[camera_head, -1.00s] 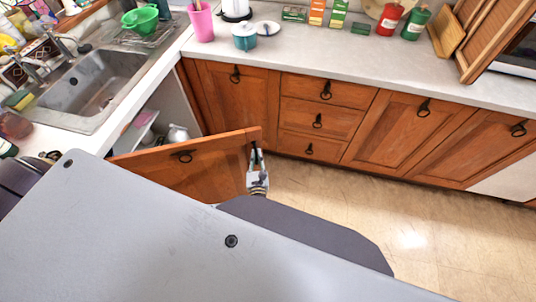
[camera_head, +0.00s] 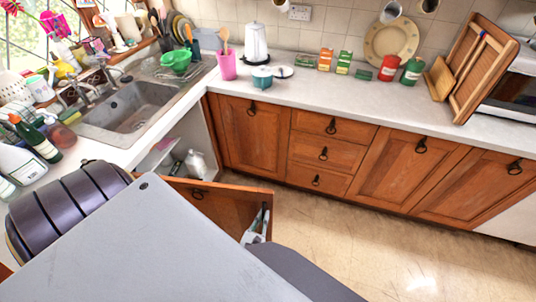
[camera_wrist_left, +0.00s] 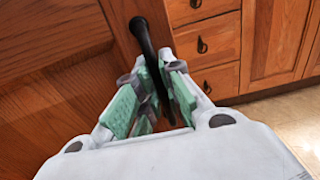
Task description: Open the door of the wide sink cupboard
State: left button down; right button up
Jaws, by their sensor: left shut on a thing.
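The wooden door (camera_head: 230,205) of the sink cupboard stands swung out from the counter, below the sink (camera_head: 130,105). My left gripper (camera_head: 257,222) is at the door's free edge. In the left wrist view, my left gripper's green-padded fingers (camera_wrist_left: 155,100) are shut on a dark handle (camera_wrist_left: 143,38) at the door's edge. My own grey body hides the lower part of the door. My right gripper is in neither view.
Closed drawers (camera_head: 323,153) and cupboard doors (camera_head: 405,170) line the back counter (camera_head: 400,105). The tiled floor (camera_head: 390,245) to the right of the door is clear. Bottles (camera_head: 38,140) stand on the left counter. A pink cup (camera_head: 227,66) stands near the corner.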

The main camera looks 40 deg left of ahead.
pick_arm(q)
jog(key=s, duration=0.2)
jog(key=s+d, duration=0.1)
jog(key=shift+s+d+m+h, duration=0.15)
jog(key=shift+s+m+h, duration=0.2)
jog(key=shift+m+h, duration=0.05)
jog(key=c, duration=1.5)
grip_release()
jog(key=shift+d+r, duration=0.1)
jog(key=shift+r, duration=0.05)
jog(key=shift+r, duration=4.85)
